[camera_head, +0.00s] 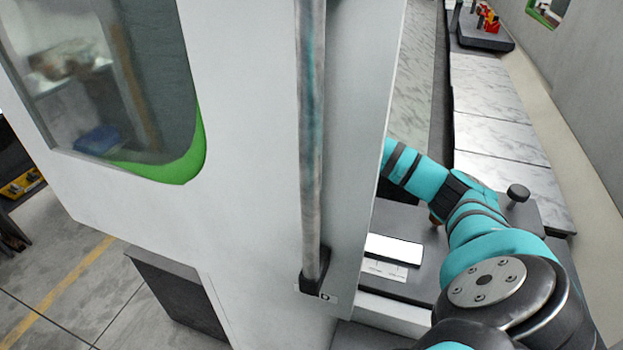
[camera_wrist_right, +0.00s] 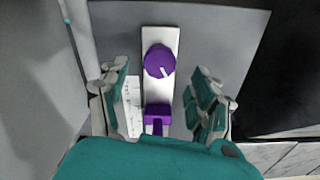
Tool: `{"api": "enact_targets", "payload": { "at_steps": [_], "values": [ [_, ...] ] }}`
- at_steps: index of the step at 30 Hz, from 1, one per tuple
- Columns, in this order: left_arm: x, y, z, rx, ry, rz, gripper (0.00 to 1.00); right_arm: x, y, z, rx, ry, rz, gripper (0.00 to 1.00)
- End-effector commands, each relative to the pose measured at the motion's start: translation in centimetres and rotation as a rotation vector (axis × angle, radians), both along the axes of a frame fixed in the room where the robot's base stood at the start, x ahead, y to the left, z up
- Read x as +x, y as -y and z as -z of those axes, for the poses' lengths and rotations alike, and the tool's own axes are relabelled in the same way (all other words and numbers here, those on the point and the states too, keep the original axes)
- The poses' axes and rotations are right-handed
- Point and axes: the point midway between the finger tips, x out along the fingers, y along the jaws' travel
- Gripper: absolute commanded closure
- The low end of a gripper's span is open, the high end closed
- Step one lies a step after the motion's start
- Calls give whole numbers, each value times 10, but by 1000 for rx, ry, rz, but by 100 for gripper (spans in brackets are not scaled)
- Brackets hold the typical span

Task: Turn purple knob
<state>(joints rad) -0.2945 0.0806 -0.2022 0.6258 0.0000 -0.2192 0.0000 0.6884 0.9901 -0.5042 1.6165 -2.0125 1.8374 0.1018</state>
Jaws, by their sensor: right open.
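The purple knob (camera_wrist_right: 159,61) shows in the right wrist view, round with a white pointer mark at its lower right. It sits on the upper part of a pale vertical plate (camera_wrist_right: 160,37). Below it on the same plate is a purple block-shaped control (camera_wrist_right: 158,115). My right gripper (camera_wrist_right: 163,92) is open and empty. Its two teal-padded fingers stand on either side of the plate, apart from the knob, which appears between and slightly beyond the fingertips. In the head view the right arm reaches behind the white machine door, and its gripper is hidden. My left gripper is not in view.
The white door panel (camera_head: 249,120) with a long vertical handle (camera_head: 311,140) fills much of the head view. A dark panel with a white label (camera_head: 393,249) lies beyond its edge. A black round knob (camera_head: 517,193) stands near the arm. Marble-patterned slabs (camera_head: 497,135) run along the right.

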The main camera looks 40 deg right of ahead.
Motion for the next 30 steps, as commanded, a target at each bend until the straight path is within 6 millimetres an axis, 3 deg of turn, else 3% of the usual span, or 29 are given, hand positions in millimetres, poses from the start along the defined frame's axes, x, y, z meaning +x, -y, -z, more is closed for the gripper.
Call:
{"api": "enact_targets", "payload": {
  "at_steps": [3, 9, 20, 30],
  "values": [
    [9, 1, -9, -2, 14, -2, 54, -1, 0, 20, 1, -4, 0, 35],
    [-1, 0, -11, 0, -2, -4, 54, 0, 0, 40, 1, -1, 0, 35],
    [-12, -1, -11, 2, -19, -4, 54, 0, 0, 44, 0, 0, -1, 37],
    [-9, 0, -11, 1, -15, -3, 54, 0, 0, 44, 0, 0, 0, 81]
  ]
}}
